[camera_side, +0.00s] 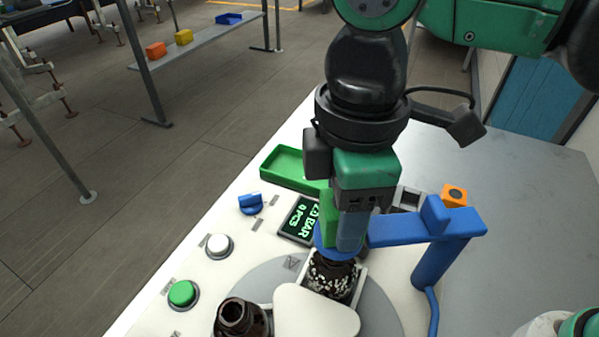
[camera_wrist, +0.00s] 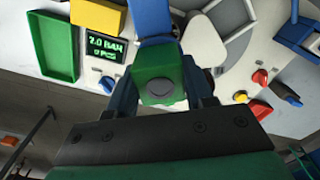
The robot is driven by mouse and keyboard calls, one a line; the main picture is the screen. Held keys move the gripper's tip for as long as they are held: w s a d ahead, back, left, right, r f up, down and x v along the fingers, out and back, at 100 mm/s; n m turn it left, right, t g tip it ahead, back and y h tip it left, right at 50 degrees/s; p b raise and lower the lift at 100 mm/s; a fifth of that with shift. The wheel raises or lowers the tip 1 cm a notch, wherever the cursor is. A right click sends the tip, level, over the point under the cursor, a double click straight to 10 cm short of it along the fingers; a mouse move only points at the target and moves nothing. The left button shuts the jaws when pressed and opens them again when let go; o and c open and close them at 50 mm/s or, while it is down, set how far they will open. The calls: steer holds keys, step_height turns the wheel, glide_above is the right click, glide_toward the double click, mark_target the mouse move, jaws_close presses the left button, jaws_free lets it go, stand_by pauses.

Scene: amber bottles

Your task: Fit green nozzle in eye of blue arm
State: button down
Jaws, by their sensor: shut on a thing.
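My gripper (camera_side: 345,232) is shut on the green nozzle (camera_side: 328,217) and points down. In the wrist view, the nozzle (camera_wrist: 160,82) is a green block with a grey round disc, between two blue fingers. The blue arm (camera_side: 425,227) runs level from a blue post to under my gripper. Its eye (camera_side: 322,246) shows as a blue rim just below the nozzle, largely hidden by the fingers. The nozzle's lower end is hidden, so I cannot tell how deep it sits. The blue arm (camera_wrist: 152,22) also shows behind the nozzle in the wrist view.
An amber bottle (camera_side: 333,279) with white specks stands below the eye. Another open amber bottle (camera_side: 240,316) stands at front left, beside a white rounded plate (camera_side: 316,312). A green tray (camera_side: 283,167), display (camera_side: 300,219) and buttons lie left. An orange block (camera_side: 454,195) is behind the arm.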

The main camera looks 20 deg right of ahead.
jaws_free()
stand_by(0.4)
steer(key=shift+r, duration=3)
